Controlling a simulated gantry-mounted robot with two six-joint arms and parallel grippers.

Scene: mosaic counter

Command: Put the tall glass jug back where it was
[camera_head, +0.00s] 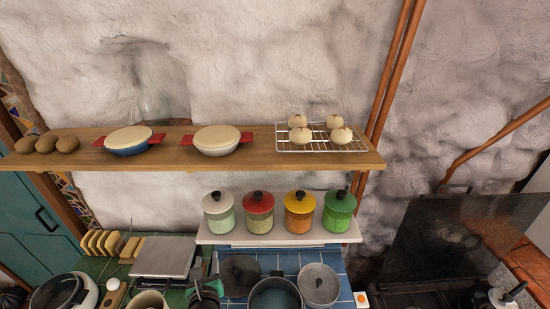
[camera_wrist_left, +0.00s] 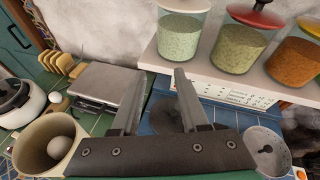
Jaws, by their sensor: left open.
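My left gripper (camera_head: 207,284) is low in the head view, over the tiled counter in front of the jar shelf. In the left wrist view the gripper (camera_wrist_left: 160,82) has its two fingers apart with nothing between them. Behind the fingers lie blue tiles and a dark round pan (camera_wrist_left: 166,112). My right gripper is not in view.
Lidded glass jars, white (camera_head: 220,212), red (camera_head: 258,212), yellow (camera_head: 299,212) and green (camera_head: 339,212), stand on a white shelf (camera_head: 230,238). A wooden shelf (camera_head: 260,160) is above.

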